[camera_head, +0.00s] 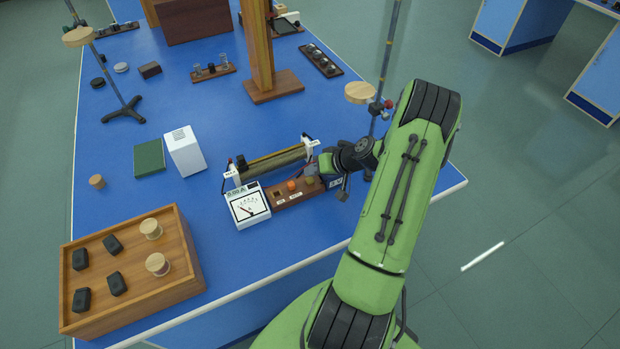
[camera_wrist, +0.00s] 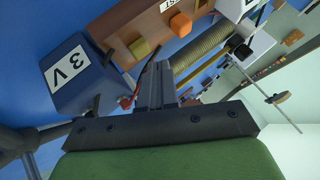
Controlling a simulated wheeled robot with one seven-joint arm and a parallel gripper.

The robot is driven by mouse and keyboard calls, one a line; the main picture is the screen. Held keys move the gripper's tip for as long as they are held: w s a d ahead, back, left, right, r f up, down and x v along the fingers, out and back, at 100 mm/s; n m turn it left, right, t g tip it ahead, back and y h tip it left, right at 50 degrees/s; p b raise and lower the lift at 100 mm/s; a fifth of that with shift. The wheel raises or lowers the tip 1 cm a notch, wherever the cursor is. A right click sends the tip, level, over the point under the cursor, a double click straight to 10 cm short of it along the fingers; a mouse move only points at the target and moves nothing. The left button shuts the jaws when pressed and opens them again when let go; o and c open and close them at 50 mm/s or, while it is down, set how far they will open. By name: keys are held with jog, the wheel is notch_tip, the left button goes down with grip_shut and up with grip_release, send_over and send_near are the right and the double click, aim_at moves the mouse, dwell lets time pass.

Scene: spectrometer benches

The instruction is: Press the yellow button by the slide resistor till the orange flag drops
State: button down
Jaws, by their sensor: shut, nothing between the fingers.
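The slide resistor (camera_head: 275,160), a long coil between white end supports, stands on the blue bench; its coil also shows in the wrist view (camera_wrist: 205,55). In front of it is a wooden switch board (camera_head: 285,199). The board bears a dull yellow button (camera_wrist: 139,48) and an orange piece (camera_wrist: 180,24), which also shows in the head view (camera_head: 291,185). I cannot tell whether the orange piece is the flag. My gripper (camera_wrist: 156,66) is shut and empty, its tips close beside the yellow button. Contact cannot be told. In the head view my gripper (camera_head: 316,172) partly covers the board's right end.
An analog meter (camera_head: 248,206) stands left of the board. A blue box marked 3 V (camera_wrist: 75,75) is close to my fingers. A stand rod (camera_head: 387,60) rises behind my wrist. A white box (camera_head: 185,152) and wooden tray (camera_head: 135,312) are farther left.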

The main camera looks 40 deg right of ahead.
aim_at(313, 180)
jog(key=shift+r+p, duration=1.55)
jog(key=shift+r, duration=1.05)
jog(key=shift+f, duration=0.1)
jog(key=shift+a, duration=0.1)
jog(key=s+a+r+n+g+h, duration=0.15)
jog(key=a+r+n+g, duration=0.3)
jog(key=a+r, duration=1.2)
jog(key=s+a+r, duration=0.3)
jog(key=s+a, duration=0.2)
jog(key=s, duration=0.4)
jog(key=s+a+r+t+h, duration=0.1)
jog(key=s+a+r, duration=0.3)
jog(key=s, duration=0.4)
jog(key=shift+s+a+r+n, duration=0.15)
jog(key=shift+s+a+n, duration=0.2)
jog(key=shift+a, duration=0.15)
